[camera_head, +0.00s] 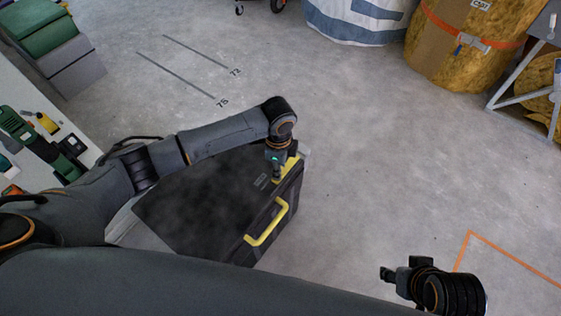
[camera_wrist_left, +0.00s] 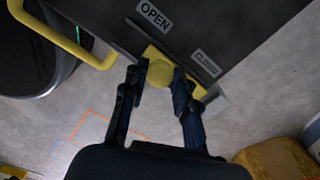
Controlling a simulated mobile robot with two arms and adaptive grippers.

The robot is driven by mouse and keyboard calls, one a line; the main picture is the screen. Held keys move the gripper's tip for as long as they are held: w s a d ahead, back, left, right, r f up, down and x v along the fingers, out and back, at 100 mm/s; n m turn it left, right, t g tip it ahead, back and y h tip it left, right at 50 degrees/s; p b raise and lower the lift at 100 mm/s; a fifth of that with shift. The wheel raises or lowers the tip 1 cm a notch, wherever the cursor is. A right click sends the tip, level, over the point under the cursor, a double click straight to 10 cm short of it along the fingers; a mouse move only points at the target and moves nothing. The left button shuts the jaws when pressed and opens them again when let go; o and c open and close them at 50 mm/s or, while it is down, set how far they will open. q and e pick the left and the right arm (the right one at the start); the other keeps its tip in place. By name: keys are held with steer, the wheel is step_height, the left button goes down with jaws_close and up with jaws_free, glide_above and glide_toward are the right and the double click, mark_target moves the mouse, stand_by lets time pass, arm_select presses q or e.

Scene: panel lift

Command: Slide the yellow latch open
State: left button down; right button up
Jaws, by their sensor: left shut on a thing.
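The yellow latch (camera_head: 289,166) is on a dark panel (camera_head: 200,200). In the left wrist view its round yellow knob (camera_wrist_left: 160,73) stands on a yellow strip, between an OPEN label (camera_wrist_left: 153,16) and a CLOSED label (camera_wrist_left: 205,62). My left gripper (camera_head: 277,178) is over the latch. In the left wrist view my left gripper (camera_wrist_left: 160,78) has one finger on each side of the knob and is shut on it. Its fingers hide part of the strip. My right gripper (camera_head: 388,274) is at the lower right, away from the panel; its finger gap is not clear.
A yellow handle (camera_head: 268,225) is on the panel's near right side and also shows in the left wrist view (camera_wrist_left: 60,40). A workbench (camera_head: 30,95) with tools stands at the left. The floor between is clear.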

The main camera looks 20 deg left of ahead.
arm_select(q)
steer(key=shift+s+f, duration=0.25)
steer(key=shift+s, duration=0.1)
steer(key=c, duration=1)
jaws_free()
steer(key=shift+a+r, duration=0.1)
steer(key=shift+w, duration=0.1)
steer(key=shift+r, duration=0.5)
step_height(320, 180, up, 11)
steer(key=shift+f, duration=0.1)
